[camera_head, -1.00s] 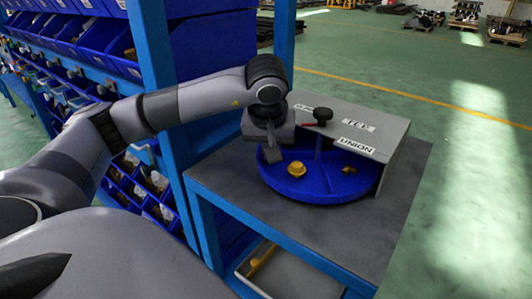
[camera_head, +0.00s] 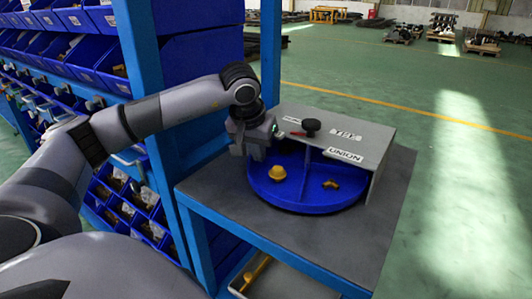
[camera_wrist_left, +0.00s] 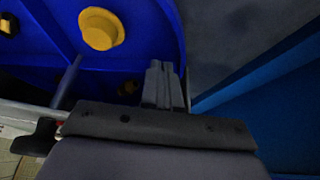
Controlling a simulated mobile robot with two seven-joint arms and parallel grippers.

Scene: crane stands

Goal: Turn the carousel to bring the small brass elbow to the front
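The blue round carousel (camera_head: 302,203) sits on a grey-topped stand, its back part under a grey cover. A small brass elbow-shaped fitting (camera_head: 330,184) lies in its front right compartment. A round brass flanged fitting (camera_head: 277,173) lies in the compartment to the left, and also shows in the left wrist view (camera_wrist_left: 101,28). A divider separates the two. My left gripper (camera_head: 252,152) is at the carousel's left edge, pointing down. Its fingers (camera_wrist_left: 163,85) look shut together with nothing between them. Whether they touch the carousel is unclear. My right gripper is out of view.
The grey cover (camera_head: 376,138) carries a black knob (camera_head: 312,126) and labels reading TEE and UNION. A blue rack post (camera_head: 150,100) and bins stand close on the left. The stand's top (camera_head: 388,205) is bare at the right and front. Open floor lies beyond.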

